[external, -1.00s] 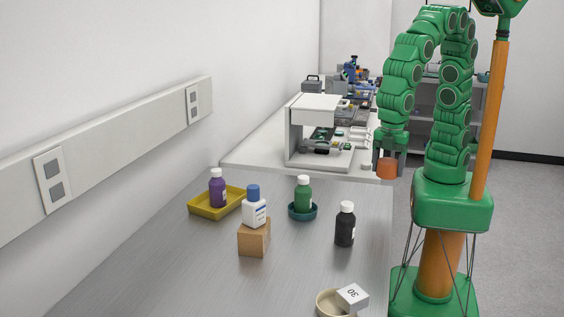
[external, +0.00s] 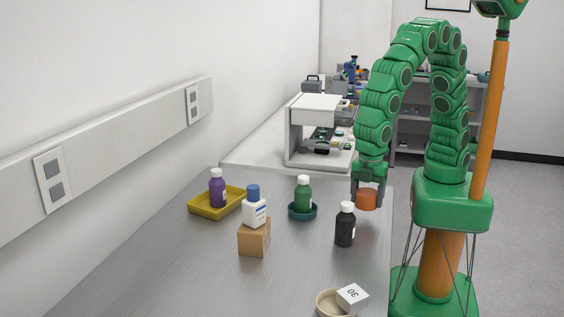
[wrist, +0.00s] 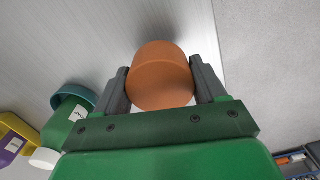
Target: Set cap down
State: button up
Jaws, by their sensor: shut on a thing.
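An orange-brown cylindrical cap (external: 366,200) is held in my gripper (external: 367,204), near the right edge of the grey table and just behind the black bottle. In the wrist view the cap (wrist: 161,76) sits between the two grey fingers of my gripper (wrist: 162,88), one on each side. The cap appears low over the table; I cannot tell whether it touches the surface.
A black bottle (external: 345,226) stands close beside the cap. A green bottle (external: 303,194) stands in a teal dish (external: 302,214). A purple bottle (external: 217,188) is in a yellow tray (external: 203,209). A white bottle (external: 254,210) stands on a cardboard box (external: 253,240).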

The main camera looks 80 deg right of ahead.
aim_at(363, 218)
jog(key=shift+w+a+f, duration=0.2)
jog(key=shift+a+f, duration=0.1)
jog(key=shift+f, duration=1.55)
jog(key=shift+f, duration=0.1)
jog(key=o, duration=1)
notch_tip(363, 218, up, 12)
jog(key=shift+r, duration=0.1)
